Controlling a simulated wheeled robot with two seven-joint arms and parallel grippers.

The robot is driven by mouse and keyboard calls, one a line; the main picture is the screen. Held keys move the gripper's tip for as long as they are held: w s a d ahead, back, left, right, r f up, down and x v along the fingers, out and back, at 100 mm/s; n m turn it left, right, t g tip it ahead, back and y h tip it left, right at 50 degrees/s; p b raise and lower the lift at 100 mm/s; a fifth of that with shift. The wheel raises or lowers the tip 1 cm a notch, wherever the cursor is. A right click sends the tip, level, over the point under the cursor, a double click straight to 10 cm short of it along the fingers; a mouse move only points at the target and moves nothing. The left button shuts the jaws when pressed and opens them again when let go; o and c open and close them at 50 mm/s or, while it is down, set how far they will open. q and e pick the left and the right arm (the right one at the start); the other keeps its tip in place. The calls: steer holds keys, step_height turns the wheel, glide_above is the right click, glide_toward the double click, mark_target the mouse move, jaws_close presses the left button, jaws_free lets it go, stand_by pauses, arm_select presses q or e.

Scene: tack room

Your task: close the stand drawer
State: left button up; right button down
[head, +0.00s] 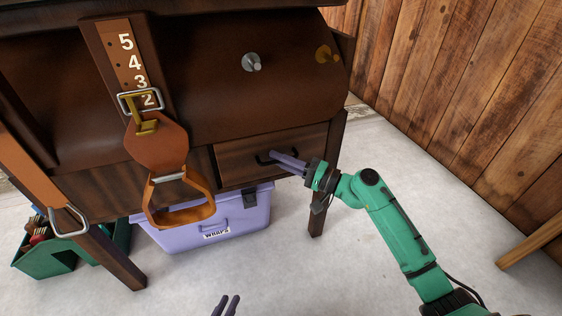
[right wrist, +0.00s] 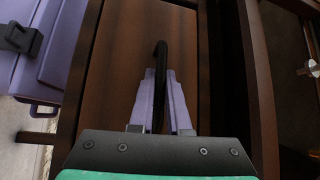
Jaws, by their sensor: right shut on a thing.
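The stand drawer (head: 238,168) has a brown wooden front at the lower right of the dark saddle stand in the head view. It also fills the middle of the right wrist view (right wrist: 110,75). Its black handle (head: 263,157) also shows in the right wrist view (right wrist: 161,58). My right gripper (head: 278,157) is shut on the handle, with one purple-grey finger on each side. The drawer front looks close to the stand's frame; I cannot tell how large any gap is. My left gripper (head: 226,304) is at the bottom edge of the head view, fingers apart and empty, away from the drawer.
A purple bin (head: 240,222) labelled WRAPS stands under the drawer. A stirrup (head: 180,215) hangs on a numbered strap left of the drawer. A green tote (head: 50,258) stands at the left. A stand leg (head: 318,212) is beside my right gripper. Floor in front is clear.

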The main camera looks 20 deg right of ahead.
steer(key=c, duration=1.2)
jaws_free()
steer(key=shift+w+d, duration=0.1)
steer(key=shift+w, duration=0.05)
steer(key=shift+o, duration=0.2)
steer(key=p+v, duration=0.1)
steer(key=v, duration=1.3)
steer(key=shift+s+d+p, duration=0.2)
steer(key=shift+d+p, duration=0.05)
steer(key=shift+p, duration=0.05)
